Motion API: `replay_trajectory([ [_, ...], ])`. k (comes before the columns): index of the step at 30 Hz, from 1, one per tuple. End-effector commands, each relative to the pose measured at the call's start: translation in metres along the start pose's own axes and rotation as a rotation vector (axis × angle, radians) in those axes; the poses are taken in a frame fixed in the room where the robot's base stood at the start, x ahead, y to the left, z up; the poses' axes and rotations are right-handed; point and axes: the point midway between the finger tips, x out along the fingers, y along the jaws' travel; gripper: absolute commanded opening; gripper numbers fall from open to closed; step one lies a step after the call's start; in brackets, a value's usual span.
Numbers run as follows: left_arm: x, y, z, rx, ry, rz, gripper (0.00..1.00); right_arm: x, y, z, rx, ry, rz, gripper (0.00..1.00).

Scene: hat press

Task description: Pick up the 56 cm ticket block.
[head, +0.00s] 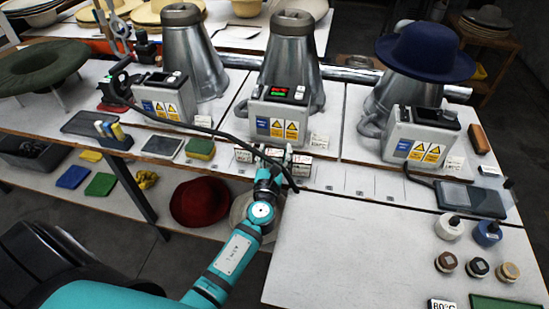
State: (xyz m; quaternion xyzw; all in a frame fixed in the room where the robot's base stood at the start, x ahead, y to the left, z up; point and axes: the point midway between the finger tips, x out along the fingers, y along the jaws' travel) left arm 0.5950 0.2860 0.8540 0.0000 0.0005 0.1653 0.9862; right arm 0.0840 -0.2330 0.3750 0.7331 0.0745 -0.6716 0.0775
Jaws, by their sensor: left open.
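A row of small white ticket blocks with red and dark print stands at the front edge of the bench below the middle press. I see a left block (243,154), a middle block (275,152) and a right block (301,166). The print is too small to tell which is the 56 cm one. My left gripper (272,166) reaches in from below and is open at this row, close to the middle block and partly covering it. I cannot tell whether its fingers touch a block. My right gripper is out of view.
A black cable (218,132) runs across the bench and droops beside my left gripper. Control boxes (278,116) and metal cones stand behind the row. A blue hat (425,52) sits on the right cone. The white table (340,245) at front right has bare room.

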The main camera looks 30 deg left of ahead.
Motion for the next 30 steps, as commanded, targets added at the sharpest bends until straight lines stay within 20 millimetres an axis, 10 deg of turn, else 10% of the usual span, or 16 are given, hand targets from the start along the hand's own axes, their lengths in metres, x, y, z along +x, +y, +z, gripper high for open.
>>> replay_trajectory([
  [6, 0.001, 0.000, 0.000, 0.000, 0.001, 0.000, 0.60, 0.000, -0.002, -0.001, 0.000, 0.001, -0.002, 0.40],
  [16, 0.001, 0.000, 0.000, 0.000, 0.000, 0.000, 0.20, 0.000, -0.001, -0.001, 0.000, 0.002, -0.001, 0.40],
  [30, 0.001, 0.000, 0.045, -0.003, -0.002, 0.000, 0.19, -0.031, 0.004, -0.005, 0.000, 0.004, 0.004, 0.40],
])
